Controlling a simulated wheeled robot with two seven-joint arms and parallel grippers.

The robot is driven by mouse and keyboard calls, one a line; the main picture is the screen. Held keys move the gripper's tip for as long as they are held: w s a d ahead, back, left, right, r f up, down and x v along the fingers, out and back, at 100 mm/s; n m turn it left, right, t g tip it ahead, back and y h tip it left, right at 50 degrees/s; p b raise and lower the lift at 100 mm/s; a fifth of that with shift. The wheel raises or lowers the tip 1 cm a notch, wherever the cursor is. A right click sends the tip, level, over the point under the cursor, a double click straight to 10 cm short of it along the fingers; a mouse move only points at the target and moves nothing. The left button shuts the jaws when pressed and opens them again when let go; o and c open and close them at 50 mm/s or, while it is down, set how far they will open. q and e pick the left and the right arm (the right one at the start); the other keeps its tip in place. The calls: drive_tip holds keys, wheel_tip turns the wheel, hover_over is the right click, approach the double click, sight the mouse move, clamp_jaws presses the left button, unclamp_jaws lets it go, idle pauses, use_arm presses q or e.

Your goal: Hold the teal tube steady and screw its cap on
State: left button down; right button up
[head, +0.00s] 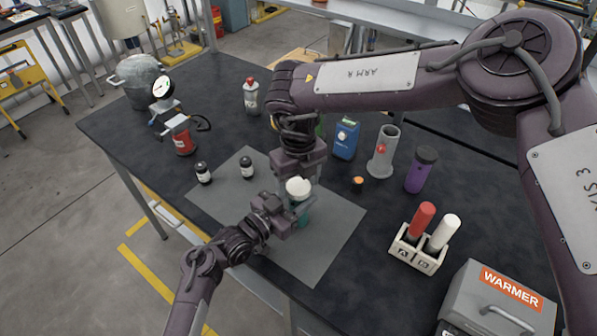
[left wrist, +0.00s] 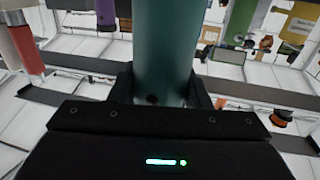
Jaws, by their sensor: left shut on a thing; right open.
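The teal tube (head: 303,214) stands upright over the grey mat (head: 330,245), and it also fills the upper middle of the left wrist view (left wrist: 162,50). A whitish cap (head: 298,187) is at the tube's top; I cannot tell whether it is seated or threaded. My left gripper (head: 292,217) comes from the left and is shut on the tube's body; its fingers flank the tube in the left wrist view (left wrist: 162,95). My right gripper (head: 299,178) is open, pointing down right above the cap. Its fingertips are partly hidden, and contact with the cap is unclear.
A purple tube (head: 421,170), a grey cylinder (head: 383,155) and a blue box (head: 346,139) stand right of my right gripper. A rack (head: 416,258) and the warmer (head: 496,304) are at front right.

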drive_tip(key=shift+f, duration=0.1)
drive_tip(key=c, duration=1)
drive_tip(key=m, duration=0.8)
drive_tip(key=o, duration=1.1)
drive_tip(key=shift+o, duration=0.2)
wheel_tip(320, 180, up, 12)
